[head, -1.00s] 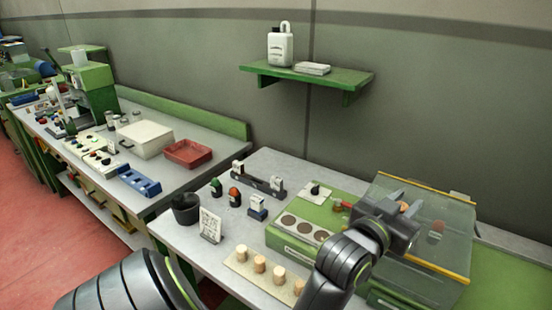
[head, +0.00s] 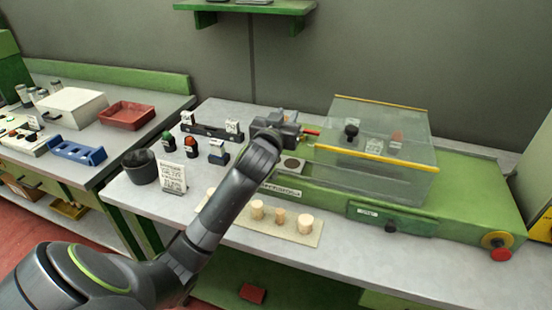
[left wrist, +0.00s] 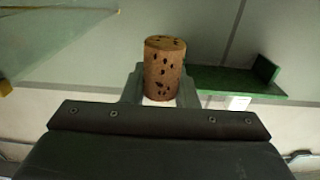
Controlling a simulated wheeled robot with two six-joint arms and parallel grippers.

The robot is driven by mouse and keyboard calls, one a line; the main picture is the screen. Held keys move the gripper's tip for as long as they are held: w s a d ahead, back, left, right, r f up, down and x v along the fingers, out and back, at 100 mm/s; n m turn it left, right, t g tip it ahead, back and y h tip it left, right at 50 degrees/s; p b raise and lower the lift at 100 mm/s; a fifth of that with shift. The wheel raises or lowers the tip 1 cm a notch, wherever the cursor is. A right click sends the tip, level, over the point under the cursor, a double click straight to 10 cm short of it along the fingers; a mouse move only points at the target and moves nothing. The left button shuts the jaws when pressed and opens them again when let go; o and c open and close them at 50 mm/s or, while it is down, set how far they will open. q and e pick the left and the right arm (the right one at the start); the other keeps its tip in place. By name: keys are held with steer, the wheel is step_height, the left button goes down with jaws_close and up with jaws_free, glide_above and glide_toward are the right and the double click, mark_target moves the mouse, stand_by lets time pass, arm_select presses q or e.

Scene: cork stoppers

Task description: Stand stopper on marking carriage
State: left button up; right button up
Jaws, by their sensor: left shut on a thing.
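My left gripper (head: 300,133) is shut on a cork stopper (left wrist: 163,72). In the left wrist view this stopper is brown with dark pits and stands lengthwise between the two fingers. A round brown disc (head: 292,163) shows on the machine just below the gripper. I cannot tell which part is the marking carriage. My right gripper is not in view.
Several pale stoppers (head: 305,223) stand on a tan mat (head: 268,232) in front. A dark cup (head: 140,166), a printed sign (head: 172,177) and small bottles stand to the left. A red knob (head: 501,254) is at right.

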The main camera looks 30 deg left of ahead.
arm_select(q)
step_height(320, 180, down, 5)
steer(key=shift+s+r, duration=0.1)
steer(key=shift+r, duration=0.05)
step_height(320, 180, down, 4)
steer(key=shift+f, duration=0.1)
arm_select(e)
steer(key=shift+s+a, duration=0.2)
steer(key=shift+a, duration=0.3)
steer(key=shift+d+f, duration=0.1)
arm_select(q)
steer(key=o, duration=0.5)
steer(key=shift+f, duration=0.15)
steer(key=o, duration=0.4)
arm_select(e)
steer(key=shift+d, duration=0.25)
